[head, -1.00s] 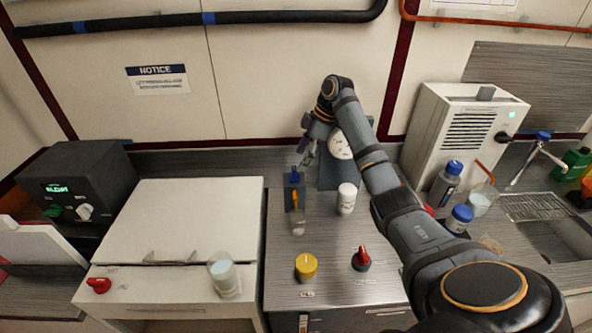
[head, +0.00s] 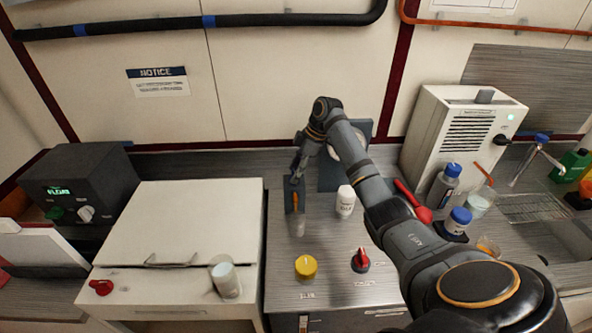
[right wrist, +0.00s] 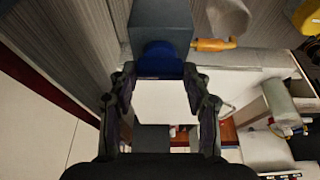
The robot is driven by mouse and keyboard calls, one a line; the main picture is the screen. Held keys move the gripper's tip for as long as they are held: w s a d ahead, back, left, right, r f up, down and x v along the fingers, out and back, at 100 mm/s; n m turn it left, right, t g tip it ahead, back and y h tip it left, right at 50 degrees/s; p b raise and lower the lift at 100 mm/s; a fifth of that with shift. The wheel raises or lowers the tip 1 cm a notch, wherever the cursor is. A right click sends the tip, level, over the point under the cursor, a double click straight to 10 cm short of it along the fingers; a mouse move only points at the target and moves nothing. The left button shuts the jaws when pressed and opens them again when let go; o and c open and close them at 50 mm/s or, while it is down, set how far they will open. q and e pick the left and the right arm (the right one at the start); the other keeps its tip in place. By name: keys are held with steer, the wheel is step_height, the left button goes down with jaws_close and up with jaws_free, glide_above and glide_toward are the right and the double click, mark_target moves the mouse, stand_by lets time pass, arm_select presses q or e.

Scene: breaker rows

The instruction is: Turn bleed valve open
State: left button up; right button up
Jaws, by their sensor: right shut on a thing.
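The bleed valve is a small grey-blue block (head: 294,200) with an orange spout (head: 296,203), standing on the counter near the back wall. Its blue knob (right wrist: 160,60) shows in the right wrist view on the block's end. In the head view the knob is hidden by my right gripper (head: 297,179), which is at the top of the block. In the right wrist view my right gripper (right wrist: 160,74) has one finger on each side of the knob and is shut on it. My left gripper is not in view.
A clear cup (head: 297,228) stands below the spout. A white bottle (head: 345,202) stands close to the right. A yellow knob (head: 306,267) and a red knob (head: 361,260) sit nearer on the counter. A gauge stand behind is mostly covered by my arm.

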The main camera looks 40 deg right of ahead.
steer(key=shift+r+m+p, duration=0.2)
steer(key=shift+m+p, duration=0.2)
steer(key=shift+p, duration=0.45)
steer(key=shift+c, duration=0.2)
steer(key=m+h+p, duration=0.1)
steer(key=m+p, duration=0.2)
steer(key=p, duration=0.1)
steer(key=m+t+h+p, duration=0.1)
steer(key=m+p, duration=0.3)
steer(key=p, duration=0.1)
steer(key=m+t+h+p, duration=0.1)
steer(key=m+p, duration=0.2)
steer(key=p, duration=0.1)
steer(key=shift+s+a+r+h+p, duration=0.15)
steer(key=shift+a+h+p, duration=0.15)
steer(key=shift+a, duration=0.05)
steer(key=m+h+p, duration=0.1)
steer(key=m, duration=0.2)
steer(key=shift+a+f+m+h+p, duration=0.1)
steer(key=shift+m+h, duration=0.15)
steer(key=shift+m, duration=0.4)
steer(key=shift+d+f+m+h+p, duration=0.1)
steer(key=shift+m+h+p, duration=0.1)
steer(key=shift+m, duration=0.5)
steer(key=shift+a+f+m+h+p, duration=0.1)
steer(key=shift+m+h, duration=0.15)
steer(key=shift+m, duration=0.4)
steer(key=o, duration=1.2)
steer(key=shift+c, duration=0.2)
